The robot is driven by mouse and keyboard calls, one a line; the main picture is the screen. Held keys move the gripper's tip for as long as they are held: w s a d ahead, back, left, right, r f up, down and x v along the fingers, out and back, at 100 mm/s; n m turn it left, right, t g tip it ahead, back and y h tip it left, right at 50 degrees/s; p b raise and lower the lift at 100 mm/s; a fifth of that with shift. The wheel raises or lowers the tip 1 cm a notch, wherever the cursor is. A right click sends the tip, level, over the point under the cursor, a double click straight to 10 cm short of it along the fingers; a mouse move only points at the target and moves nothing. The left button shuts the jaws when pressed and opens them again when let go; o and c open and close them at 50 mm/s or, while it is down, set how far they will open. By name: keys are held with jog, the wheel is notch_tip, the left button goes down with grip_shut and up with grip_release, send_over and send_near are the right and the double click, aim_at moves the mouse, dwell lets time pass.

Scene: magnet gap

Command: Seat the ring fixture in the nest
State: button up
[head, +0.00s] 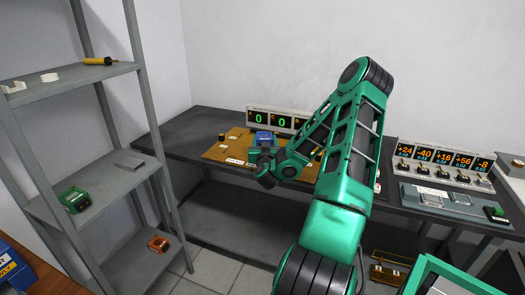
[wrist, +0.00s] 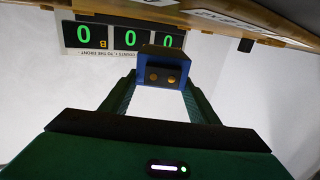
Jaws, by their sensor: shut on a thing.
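My gripper (head: 261,153) is over the front of the wooden board (head: 222,151) on the dark bench. In the wrist view, the green fingers of my gripper (wrist: 158,84) are shut on a blue block (wrist: 169,55) with two copper-coloured round spots on its near face. The blue block (head: 263,136) also shows at the fingertips in the head view. Whether it is the ring fixture I cannot tell, as no ring shape shows. I cannot make out the nest; my arm and gripper cover part of the board.
A display (head: 270,118) showing green zeros stands behind the board. At the right are a panel of orange readouts (head: 440,158) and a grey tray (head: 440,198). A metal shelf (head: 80,75) at the left holds white pieces, a yellow tool (head: 97,61) and a green device (head: 75,200).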

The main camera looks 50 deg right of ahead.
jog(key=shift+f, duration=2)
jog(key=o, duration=1.3)
jog(key=shift+f, duration=0.15)
jog(key=shift+o, duration=1)
